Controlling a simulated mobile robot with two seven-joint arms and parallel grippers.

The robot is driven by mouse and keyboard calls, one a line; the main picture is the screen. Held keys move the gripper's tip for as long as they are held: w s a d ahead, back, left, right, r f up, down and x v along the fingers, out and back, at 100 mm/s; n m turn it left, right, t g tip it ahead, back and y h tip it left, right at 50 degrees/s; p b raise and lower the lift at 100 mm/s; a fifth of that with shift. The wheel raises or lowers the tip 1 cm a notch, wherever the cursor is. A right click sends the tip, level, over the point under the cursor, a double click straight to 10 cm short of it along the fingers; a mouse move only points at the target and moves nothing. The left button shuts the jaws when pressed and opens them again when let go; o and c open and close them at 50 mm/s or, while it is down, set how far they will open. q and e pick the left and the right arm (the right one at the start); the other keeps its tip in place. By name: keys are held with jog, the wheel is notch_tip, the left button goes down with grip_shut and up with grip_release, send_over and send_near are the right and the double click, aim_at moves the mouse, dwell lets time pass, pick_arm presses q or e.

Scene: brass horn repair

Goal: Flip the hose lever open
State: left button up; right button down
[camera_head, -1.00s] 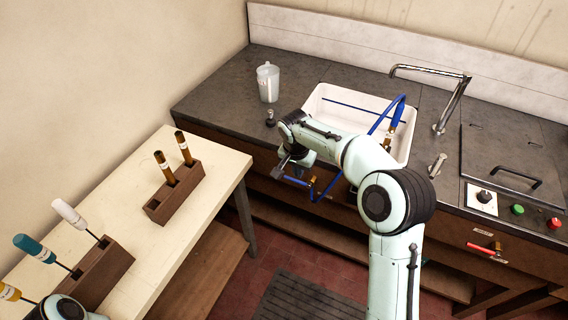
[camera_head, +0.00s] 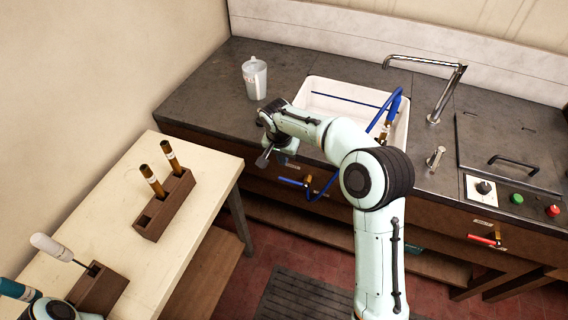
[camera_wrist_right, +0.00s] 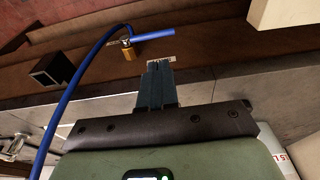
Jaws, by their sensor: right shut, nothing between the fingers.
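The blue hose lever (camera_head: 290,181) sits on a brass valve (camera_head: 307,181) on the cabinet front below the sink. It points sideways, to the left of the valve. In the right wrist view the lever (camera_wrist_right: 153,36) extends right from the brass valve (camera_wrist_right: 129,53). A blue hose (camera_wrist_right: 62,105) loops beside them. My right gripper (camera_head: 263,159) is shut and empty, up and left of the lever in the head view. Its closed fingers (camera_wrist_right: 160,66) show apart from the lever in the wrist view. My left gripper is not in view.
The white sink (camera_head: 318,101) and dark counter (camera_head: 200,100) are above the valve. A second valve with a red lever (camera_head: 482,239) is at the right. A pale bench (camera_head: 195,250) with wooden tool blocks (camera_head: 163,208) stands at the left. A jug (camera_head: 254,80) stands on the counter.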

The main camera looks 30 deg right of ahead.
aim_at(285, 179)
jog(key=f, duration=0.4)
jog(key=w+d+f, duration=0.1)
jog(key=f, duration=0.7)
jog(key=shift+w+d+f+p, duration=0.2)
jog(key=shift+w+d+p, duration=0.1)
jog(key=shift+d+p, duration=0.1)
jog(key=shift+a, duration=0.15)
